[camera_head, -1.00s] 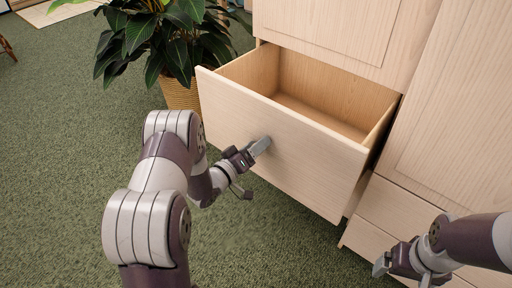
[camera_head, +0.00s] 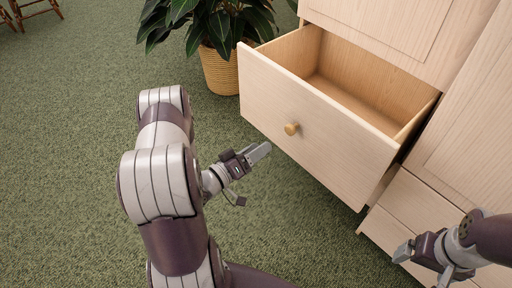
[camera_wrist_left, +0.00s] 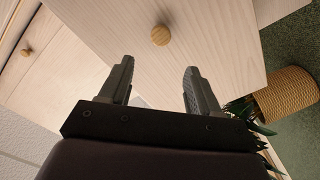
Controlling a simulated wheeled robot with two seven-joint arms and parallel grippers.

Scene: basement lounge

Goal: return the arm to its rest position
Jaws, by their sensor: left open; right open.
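My left gripper (camera_head: 247,176) is open and empty, low in front of the drawer and apart from it. In the left wrist view its two fingers (camera_wrist_left: 156,88) stand apart with nothing between them. The round wooden knob (camera_head: 291,129) on the open drawer (camera_head: 315,133) is free. It also shows in the left wrist view (camera_wrist_left: 161,36), beyond the fingertips. My left arm comes in from the bottom left and is bent. My right gripper (camera_head: 421,266) is open at the lower right, in front of the cabinet's lower drawers.
The pale wooden cabinet (camera_head: 400,36) stands at the right, its upper drawer pulled out and empty inside. A plant in a woven basket (camera_head: 220,70) stands beside the drawer's far end. Green carpet (camera_head: 75,130) is clear at the left.

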